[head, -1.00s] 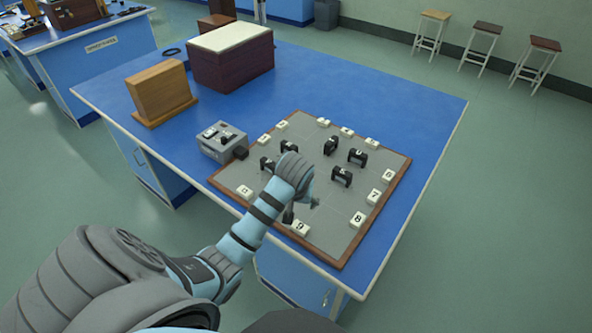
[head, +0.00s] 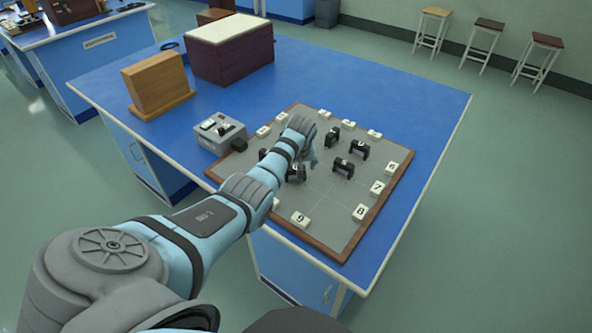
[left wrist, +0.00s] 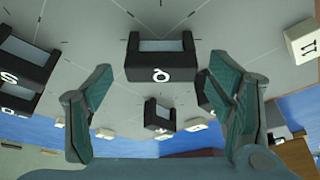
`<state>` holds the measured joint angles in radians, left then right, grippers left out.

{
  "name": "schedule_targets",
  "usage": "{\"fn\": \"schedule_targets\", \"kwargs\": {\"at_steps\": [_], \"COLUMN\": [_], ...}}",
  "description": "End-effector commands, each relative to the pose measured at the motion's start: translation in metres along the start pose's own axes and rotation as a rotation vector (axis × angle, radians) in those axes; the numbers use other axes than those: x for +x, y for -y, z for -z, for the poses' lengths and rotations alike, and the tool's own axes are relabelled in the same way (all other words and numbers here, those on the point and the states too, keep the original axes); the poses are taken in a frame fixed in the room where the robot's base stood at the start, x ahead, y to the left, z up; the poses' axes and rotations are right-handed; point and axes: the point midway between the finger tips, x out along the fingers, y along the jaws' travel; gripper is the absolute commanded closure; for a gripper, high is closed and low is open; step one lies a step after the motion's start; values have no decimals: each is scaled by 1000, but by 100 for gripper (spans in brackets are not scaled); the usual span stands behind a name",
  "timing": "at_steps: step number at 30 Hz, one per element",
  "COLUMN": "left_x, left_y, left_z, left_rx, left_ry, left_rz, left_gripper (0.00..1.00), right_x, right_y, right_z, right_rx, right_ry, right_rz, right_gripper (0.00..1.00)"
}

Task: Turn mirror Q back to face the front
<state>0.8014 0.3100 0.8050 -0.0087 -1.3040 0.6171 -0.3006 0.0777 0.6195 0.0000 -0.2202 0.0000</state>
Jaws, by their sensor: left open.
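Mirror Q (left wrist: 161,62) is a small black block-like mount with a grey-blue recessed face and a white letter Q. In the left wrist view it stands on the grey board, beyond and between my fingertips, with both apart from it. My left gripper (left wrist: 170,82) is open with green-lined fingers and nothing between them. In the head view my left gripper (head: 311,156) is low over the middle of the board, and my arm hides part of the mounts. The letters there are too small to read. My right gripper is not in view.
Several similar black mounts stand close by, including one (head: 360,149) to the right and one marked S (left wrist: 28,66). Numbered white blocks, such as 9 (head: 300,219), line the wood-edged board (head: 328,225). A grey switch box (head: 220,133) sits left. The front-right board area is clear.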

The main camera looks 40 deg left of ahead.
Motion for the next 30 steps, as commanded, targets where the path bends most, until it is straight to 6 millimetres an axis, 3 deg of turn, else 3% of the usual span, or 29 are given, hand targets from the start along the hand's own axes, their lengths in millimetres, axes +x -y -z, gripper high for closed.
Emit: {"fn": "schedule_targets", "kwargs": {"at_steps": [8, 17, 30], "left_x": [2, 2, -1], "left_y": [1, 1, 2], "left_z": [0, 0, 2], "left_rx": [0, 0, 81], "left_ry": [0, 0, 1], "left_rz": [1, 1, -30], "left_gripper": [25, 73, 73], "right_x": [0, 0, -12], "right_y": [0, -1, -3], "right_z": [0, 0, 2], "right_rx": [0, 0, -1], "right_ry": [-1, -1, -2], "right_rz": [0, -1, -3], "right_gripper": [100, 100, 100]}}
